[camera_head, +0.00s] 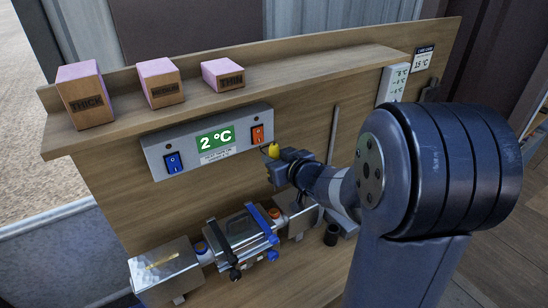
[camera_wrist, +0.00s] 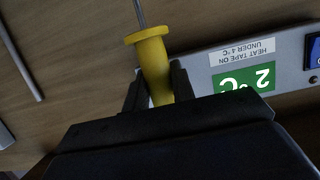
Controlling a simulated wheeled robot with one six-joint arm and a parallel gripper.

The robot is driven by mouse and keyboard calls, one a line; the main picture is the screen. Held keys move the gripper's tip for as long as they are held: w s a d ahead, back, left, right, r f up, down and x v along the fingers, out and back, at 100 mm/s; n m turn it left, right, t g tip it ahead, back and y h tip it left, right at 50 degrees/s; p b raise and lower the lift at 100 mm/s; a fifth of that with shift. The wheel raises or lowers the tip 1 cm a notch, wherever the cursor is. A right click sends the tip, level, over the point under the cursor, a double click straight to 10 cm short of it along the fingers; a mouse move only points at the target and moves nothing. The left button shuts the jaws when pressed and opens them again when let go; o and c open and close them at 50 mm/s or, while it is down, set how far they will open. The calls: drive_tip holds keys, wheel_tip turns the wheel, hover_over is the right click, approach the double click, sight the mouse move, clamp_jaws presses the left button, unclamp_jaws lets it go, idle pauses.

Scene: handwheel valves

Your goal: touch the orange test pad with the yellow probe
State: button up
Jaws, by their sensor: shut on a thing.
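My gripper (camera_head: 279,164) is shut on the yellow probe (camera_head: 273,150), just below the right end of the grey display box. In the wrist view, the jaws (camera_wrist: 157,88) grip the yellow handle (camera_wrist: 152,62), and a thin metal rod extends from its flanged end. The tip is out of that view. A small round orange spot (camera_head: 274,213) shows on the pipe fitting below my gripper, apart from the probe; it looks like the test pad, but is small. A blue round spot (camera_head: 200,247) is on the left side of the fitting.
The display box (camera_head: 162,161) reads 2 °C and has blue (camera_head: 173,162) and orange (camera_head: 258,134) switches. Pink-topped blocks (camera_head: 86,95) stand on the shelf above. A black cup-like holder (camera_head: 331,235) is at right.

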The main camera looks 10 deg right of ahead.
drive_tip(key=shift+f+b, duration=2.35)
drive_tip(key=shift+f, duration=0.65)
drive_tip(key=shift+f+b, duration=1.2)
drive_tip(key=shift+f, duration=0.3)
drive_tip(key=shift+s+f, duration=0.15)
drive_tip(key=shift+f, duration=0.05)
wheel_tip(320, 180, up, 8)
drive_tip(key=p, duration=0.7)
drive_tip(key=shift+r, duration=0.25)
drive_tip(key=shift+f, duration=0.1)
idle(0.4)
